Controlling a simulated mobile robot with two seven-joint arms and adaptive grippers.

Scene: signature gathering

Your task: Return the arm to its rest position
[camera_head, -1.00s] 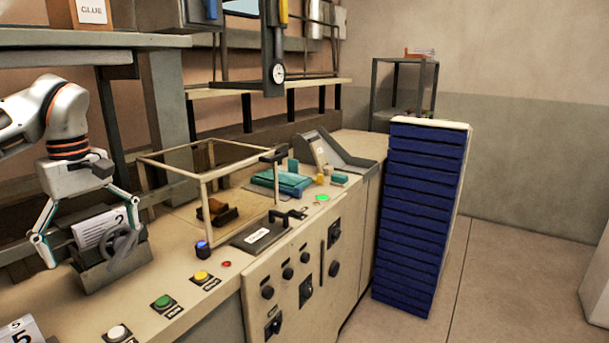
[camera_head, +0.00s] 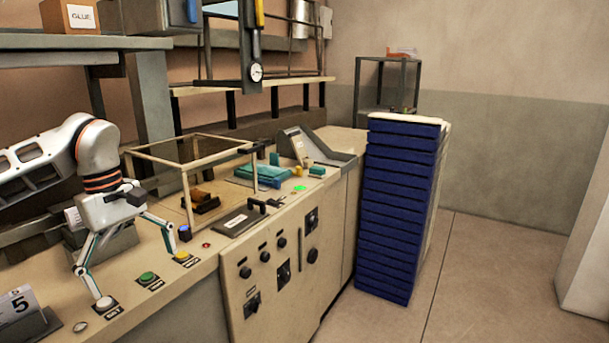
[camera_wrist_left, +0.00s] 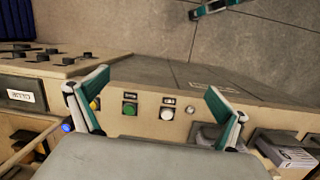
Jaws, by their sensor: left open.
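My left gripper (camera_head: 140,277) is open and empty, with its fingers spread above the front strip of the console. It also shows in the left wrist view (camera_wrist_left: 158,84), where the green button (camera_wrist_left: 129,109) and white button (camera_wrist_left: 167,114) appear between and below the fingers. A grey holder (camera_head: 112,243) stands behind the gripper, partly hidden by it. A teal and dark finger (camera_wrist_left: 214,9), seemingly of my right gripper, shows at the top of the wrist view, over the floor. The rest of it is out of frame.
A card marked 5 (camera_head: 19,303) stands at the left front. An open frame (camera_head: 185,180) rises from the console right of my gripper. A tall stack of blue trays (camera_head: 398,215) stands on the floor at the console's right end. The floor (camera_head: 480,285) beyond is clear.

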